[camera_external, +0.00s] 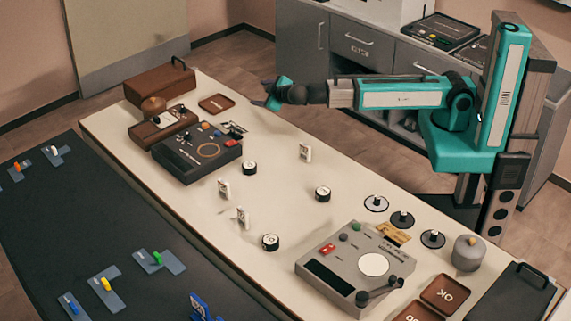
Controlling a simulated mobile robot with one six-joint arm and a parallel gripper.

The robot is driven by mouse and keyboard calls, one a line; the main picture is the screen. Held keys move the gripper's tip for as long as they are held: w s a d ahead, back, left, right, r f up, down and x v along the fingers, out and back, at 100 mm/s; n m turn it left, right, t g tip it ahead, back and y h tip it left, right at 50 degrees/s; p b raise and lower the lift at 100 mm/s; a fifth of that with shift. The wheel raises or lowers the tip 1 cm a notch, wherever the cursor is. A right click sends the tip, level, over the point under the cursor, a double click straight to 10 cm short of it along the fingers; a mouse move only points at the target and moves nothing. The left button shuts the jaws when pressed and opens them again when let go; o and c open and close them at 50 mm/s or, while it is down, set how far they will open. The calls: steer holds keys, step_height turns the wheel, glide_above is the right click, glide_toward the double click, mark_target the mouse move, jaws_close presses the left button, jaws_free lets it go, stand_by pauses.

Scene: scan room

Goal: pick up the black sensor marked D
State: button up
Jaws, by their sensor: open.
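Three short black round sensors with pale, marked tops stand on the cream table (215,245). One is near the middle (250,168), one is farther right (323,194), and one is nearer the front (270,243). The marks are too small to read, so I cannot tell which is D. My gripper (264,96) is open and empty, at the end of my outstretched teal arm. It is above the table's far side, behind and apart from all three black sensors.
White upright marked blocks stand among the sensors: one at the back (305,152), two toward the front (224,188) (243,217). A dark console (197,152) stands left and a grey console (355,268) right. Round discs with knobs (402,219) lie along the right rear edge.

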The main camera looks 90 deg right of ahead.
steer(key=s+a+r+m+t+y, duration=0.1)
steer(key=a+r, duration=0.1)
steer(key=a, duration=0.8)
steer(key=s+a+r+m+t+y, duration=0.1)
steer(key=a, duration=1)
steer(key=s+a+y+b, duration=0.1)
steer(key=s+a, duration=0.2)
steer(key=a, duration=0.5)
steer(key=s+a+f+t+y+b, duration=0.1)
steer(key=s+a, duration=0.2)
steer(key=a, duration=0.5)
steer(key=s+a+t+y+b, duration=0.1)
steer(key=s+a, duration=0.2)
steer(key=a, duration=0.4)
steer(key=shift+s+a+f+b, duration=0.15)
steer(key=shift+s+a+b, duration=0.2)
steer(key=shift+a+b, duration=0.05)
glide_toward(255, 166)
steer(key=x, duration=0.2)
steer(key=p+x, duration=0.1)
steer(key=x, duration=0.1)
steer(key=shift+w+d, duration=0.2)
steer(key=shift+w, duration=0.15)
steer(key=shift+w+d, duration=0.1)
steer(key=shift+a+f+p+x, duration=0.15)
steer(key=shift+p+x, duration=0.1)
steer(key=shift+x, duration=1.05)
steer(key=shift+a+f+p+x, duration=0.1)
steer(key=shift+f+p+x, duration=0.1)
steer(key=shift+x, duration=1.1)
